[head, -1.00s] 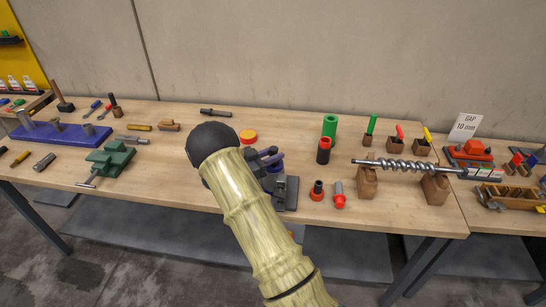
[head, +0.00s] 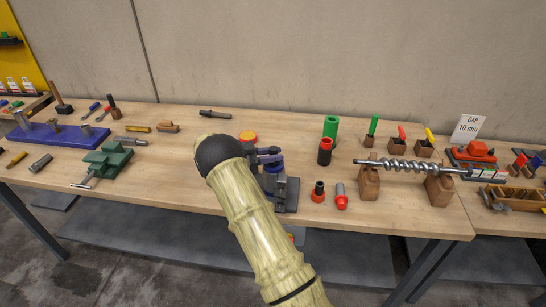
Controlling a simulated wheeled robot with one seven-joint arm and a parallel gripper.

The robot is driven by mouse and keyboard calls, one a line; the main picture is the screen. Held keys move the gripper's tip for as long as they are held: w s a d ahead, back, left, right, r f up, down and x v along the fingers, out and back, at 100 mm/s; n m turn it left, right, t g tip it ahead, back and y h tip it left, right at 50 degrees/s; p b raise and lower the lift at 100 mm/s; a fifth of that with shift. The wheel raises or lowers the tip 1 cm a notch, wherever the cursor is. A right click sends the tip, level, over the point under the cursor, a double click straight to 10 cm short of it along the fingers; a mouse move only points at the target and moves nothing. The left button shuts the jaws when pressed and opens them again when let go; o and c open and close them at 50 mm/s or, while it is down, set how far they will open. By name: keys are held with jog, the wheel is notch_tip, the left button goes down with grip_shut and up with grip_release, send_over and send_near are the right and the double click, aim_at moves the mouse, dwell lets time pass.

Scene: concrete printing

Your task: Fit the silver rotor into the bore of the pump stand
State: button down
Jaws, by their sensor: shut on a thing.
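My gripper (head: 268,155) shows only in part beyond my arm's dark rounded joint. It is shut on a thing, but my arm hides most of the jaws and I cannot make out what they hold. What looks like the pump stand (head: 288,194), dark grey with a blue upper part, stands right at my gripper near the table's front edge. Its bore is not clearly visible. A long silver helical rod (head: 408,165) lies across two wooden blocks to the right. I cannot tell whether it is the rotor of the task or another part.
Red-and-black and red-and-silver pieces (head: 341,197) stand right of the stand. Behind them are a green cylinder (head: 331,127) and a dark one with a red top (head: 325,152). A green vise (head: 107,160) is at left. The table between vise and arm is mostly clear.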

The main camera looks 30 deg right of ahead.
jog(key=shift+f+m+g+b, duration=0.1)
jog(key=shift+m+g+b, duration=0.4)
jog(key=shift+g+b, duration=0.15)
jog(key=shift+m+g+y+b, duration=0.5)
jog(key=shift+g+b, duration=0.05)
jog(key=shift+g, duration=0.3)
jog(key=c, duration=1.2)
grip_release()
jog(key=shift+w, duration=0.1)
jog(key=shift+c, duration=0.2)
jog(key=shift+o, duration=0.6)
